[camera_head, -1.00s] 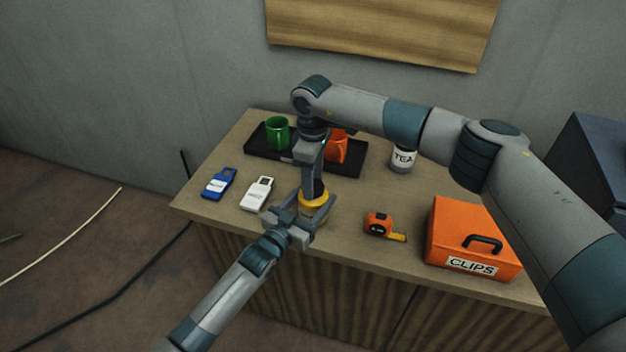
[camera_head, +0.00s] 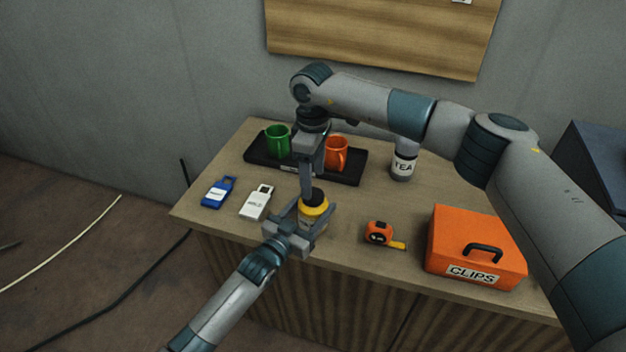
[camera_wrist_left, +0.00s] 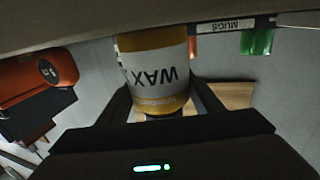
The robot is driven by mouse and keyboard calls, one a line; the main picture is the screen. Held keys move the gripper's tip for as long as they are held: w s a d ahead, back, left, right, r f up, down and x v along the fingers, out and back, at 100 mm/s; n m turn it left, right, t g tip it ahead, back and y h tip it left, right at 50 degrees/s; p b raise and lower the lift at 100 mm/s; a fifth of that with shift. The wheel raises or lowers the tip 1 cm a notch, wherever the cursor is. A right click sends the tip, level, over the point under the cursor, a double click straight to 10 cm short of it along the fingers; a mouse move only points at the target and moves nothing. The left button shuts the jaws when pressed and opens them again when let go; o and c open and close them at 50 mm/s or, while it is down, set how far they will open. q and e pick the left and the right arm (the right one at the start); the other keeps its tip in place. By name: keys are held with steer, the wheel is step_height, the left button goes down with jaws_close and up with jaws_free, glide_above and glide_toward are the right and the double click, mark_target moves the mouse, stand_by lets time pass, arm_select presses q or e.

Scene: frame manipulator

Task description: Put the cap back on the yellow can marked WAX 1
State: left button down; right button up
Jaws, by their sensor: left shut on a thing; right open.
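The yellow can (camera_head: 314,214) stands upright near the table's front edge. In the left wrist view it shows upside down, with a white label reading WAX (camera_wrist_left: 155,76); I cannot read its number. My left gripper (camera_head: 309,224) is shut around the can's body from the front. A dark round piece (camera_head: 314,195), which looks like the cap, sits on the can's top; I cannot tell whether it is fully seated. My right gripper (camera_head: 307,188) points down just above and behind the can top, open, with its fingers partly overlapping in the view.
The black MUGS tray (camera_head: 262,164) holds a green mug (camera_head: 277,140) and an orange mug (camera_head: 336,153). A TEA jar (camera_head: 403,165), an orange tape measure (camera_head: 379,233) and an orange CLIPS box (camera_head: 476,240) stand right. Blue (camera_head: 217,191) and white (camera_head: 256,203) tags lie left.

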steer(key=shift+n, duration=0.3)
steer(key=shift+c, duration=0.2)
steer(key=n, duration=0.6)
steer(key=shift+r, duration=0.2)
steer(key=n, duration=0.6)
steer(key=shift+r, duration=0.2)
steer(key=n, duration=0.6)
steer(key=shift+r, duration=0.2)
steer(key=n, duration=0.5)
steer(key=shift+r+n, duration=0.15)
steer(key=shift+n, duration=0.25)
steer(key=n, duration=0.5)
steer(key=shift+r+n, duration=0.2)
steer(key=shift+n, duration=0.2)
steer(key=n, duration=0.7)
steer(key=shift+r, duration=0.25)
steer(key=n, duration=0.6)
steer(key=shift+r, duration=0.2)
steer(key=n, duration=0.6)
steer(key=shift+r+n, duration=0.2)
steer(key=shift+n, duration=0.1)
